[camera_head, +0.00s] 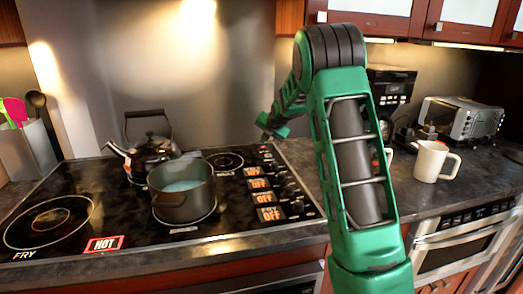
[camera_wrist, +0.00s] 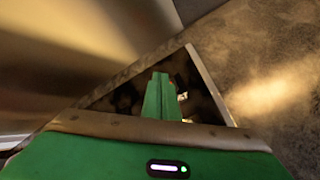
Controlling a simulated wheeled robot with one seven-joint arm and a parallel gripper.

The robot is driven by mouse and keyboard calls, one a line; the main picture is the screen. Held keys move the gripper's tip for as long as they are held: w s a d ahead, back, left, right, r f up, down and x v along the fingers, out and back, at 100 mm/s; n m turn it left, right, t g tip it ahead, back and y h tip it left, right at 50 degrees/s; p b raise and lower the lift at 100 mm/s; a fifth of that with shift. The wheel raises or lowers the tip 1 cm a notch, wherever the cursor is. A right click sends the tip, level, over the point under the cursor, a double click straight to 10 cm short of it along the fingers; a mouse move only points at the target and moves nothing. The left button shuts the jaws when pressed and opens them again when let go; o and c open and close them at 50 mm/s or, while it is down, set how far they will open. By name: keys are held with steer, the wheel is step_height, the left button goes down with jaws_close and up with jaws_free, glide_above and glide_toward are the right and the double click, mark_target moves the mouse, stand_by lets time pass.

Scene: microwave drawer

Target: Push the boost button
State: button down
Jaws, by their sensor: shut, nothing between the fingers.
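The cooktop control panel (camera_head: 272,190) runs along the right side of the black stove, with several lit red OFF displays and a row of dark knobs beside them. I cannot make out which control is the boost button in either view. My green gripper (camera_head: 268,128) hangs above the far end of this panel, near the back right of the stove. In the wrist view my gripper (camera_wrist: 160,85) shows its fingers together and empty, over a dark triangular piece of the cooktop (camera_wrist: 205,98). Whether the fingertips touch the surface cannot be told.
A dark pot (camera_head: 183,193) and a kettle (camera_head: 150,150) stand on the cooktop. A white mug (camera_head: 433,161), a toaster (camera_head: 463,118) and a coffee machine (camera_head: 391,88) stand on the right counter (camera_head: 480,176). A utensil holder (camera_head: 27,150) is at the left.

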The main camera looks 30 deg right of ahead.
steer(key=shift+f, duration=0.15)
stand_by(0.3)
steer(key=shift+s+f, duration=0.1)
steer(key=shift+f, duration=0.15)
steer(key=shift+f, duration=0.25)
stand_by(0.4)
steer(key=shift+r, duration=0.7)
steer(key=shift+r, duration=3)
